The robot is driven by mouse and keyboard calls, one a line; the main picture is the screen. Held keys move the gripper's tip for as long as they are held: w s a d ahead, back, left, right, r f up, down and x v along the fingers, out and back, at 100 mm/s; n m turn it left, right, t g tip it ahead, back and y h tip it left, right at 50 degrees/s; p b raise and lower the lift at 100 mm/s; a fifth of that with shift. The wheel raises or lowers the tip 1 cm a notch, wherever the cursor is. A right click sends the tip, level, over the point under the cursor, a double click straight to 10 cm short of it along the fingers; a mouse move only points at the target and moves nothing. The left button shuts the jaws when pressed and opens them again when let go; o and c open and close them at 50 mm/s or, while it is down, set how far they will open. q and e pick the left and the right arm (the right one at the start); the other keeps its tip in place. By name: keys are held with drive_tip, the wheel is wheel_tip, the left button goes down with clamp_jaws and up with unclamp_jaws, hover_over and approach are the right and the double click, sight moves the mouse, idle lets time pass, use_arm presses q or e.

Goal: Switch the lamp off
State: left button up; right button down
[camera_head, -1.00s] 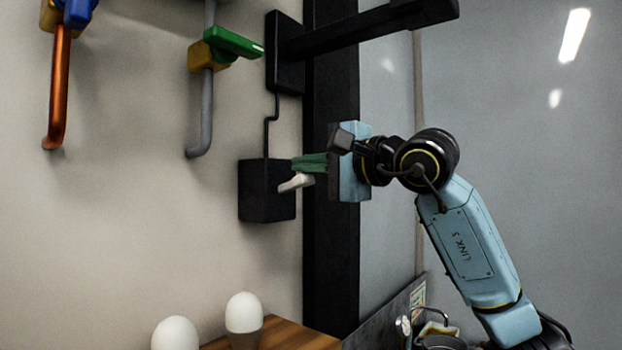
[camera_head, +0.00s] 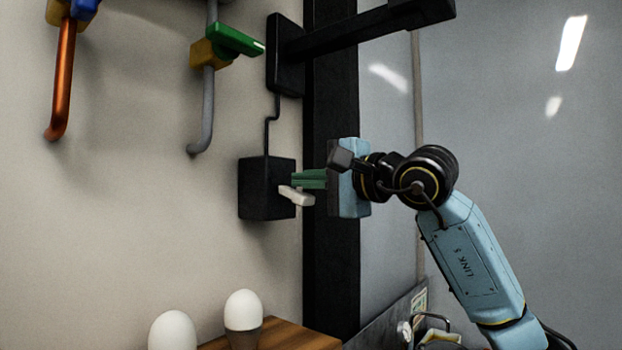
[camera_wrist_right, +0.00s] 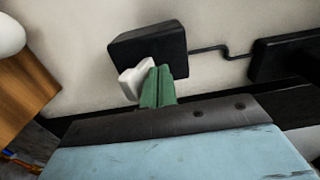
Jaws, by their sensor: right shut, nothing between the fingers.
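The lamp's black arm (camera_head: 350,38) juts from a wall plate at the top, and its far end is cut off by the frame. A cable runs down from it to a black switch box (camera_head: 262,190) with a white lever (camera_head: 297,196), whose free end slants downward. My right gripper (camera_head: 297,179) is shut and empty, its green fingers just above the lever and close to or touching it. In the right wrist view the green fingertips (camera_wrist_right: 158,86) are right beside the white lever (camera_wrist_right: 136,80) in front of the switch box (camera_wrist_right: 148,52). My left gripper is not in view.
Two white bulbs (camera_head: 242,309) (camera_head: 174,331) stand at the lower left by a wooden board (camera_head: 290,337). An orange pipe (camera_head: 61,90) and a grey pipe (camera_head: 207,110) with coloured valve handles hang at the upper left. A black post (camera_head: 335,260) stands behind the gripper.

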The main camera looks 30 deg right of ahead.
drive_tip(key=shift+r, duration=0.1)
drive_tip(key=r+b+v, duration=0.1)
drive_tip(key=b+v, duration=0.1)
drive_tip(key=v, duration=0.8)
idle(0.6)
idle(0.4)
